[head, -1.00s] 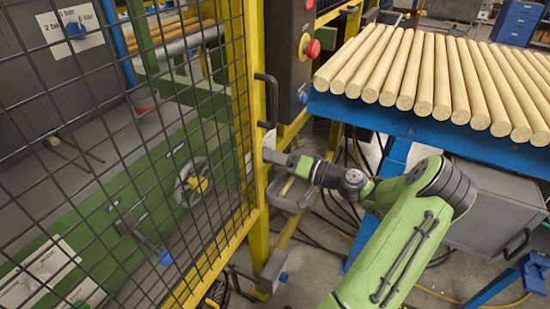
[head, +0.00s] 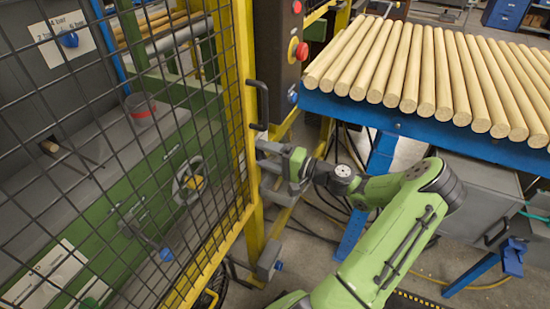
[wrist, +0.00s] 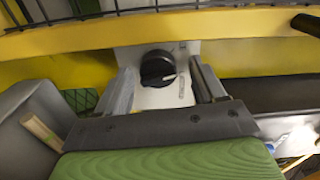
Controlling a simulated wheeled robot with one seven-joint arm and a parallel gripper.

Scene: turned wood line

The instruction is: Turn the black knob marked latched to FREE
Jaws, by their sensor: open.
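The black knob (wrist: 157,68) sits on a pale plate (wrist: 188,50) in the wrist view, below a yellow frame bar. A light pointer line on it aims to the lower right. Small lettering on the plate beside it is too small to read. My gripper (wrist: 163,72) is open, with one finger on each side of the knob and a gap to both. I cannot tell how far the fingertips are from the plate. In the head view my gripper (head: 268,158) is at the yellow gate post (head: 252,140), and the knob is hidden there.
A mesh gate (head: 130,150) fills the left, with a black handle (head: 262,102) above my gripper. A control box (head: 278,35) with a red button (head: 301,51) stands above. A blue table (head: 400,120) with wooden rods is at right. A grey bin (wrist: 30,120) is close at left.

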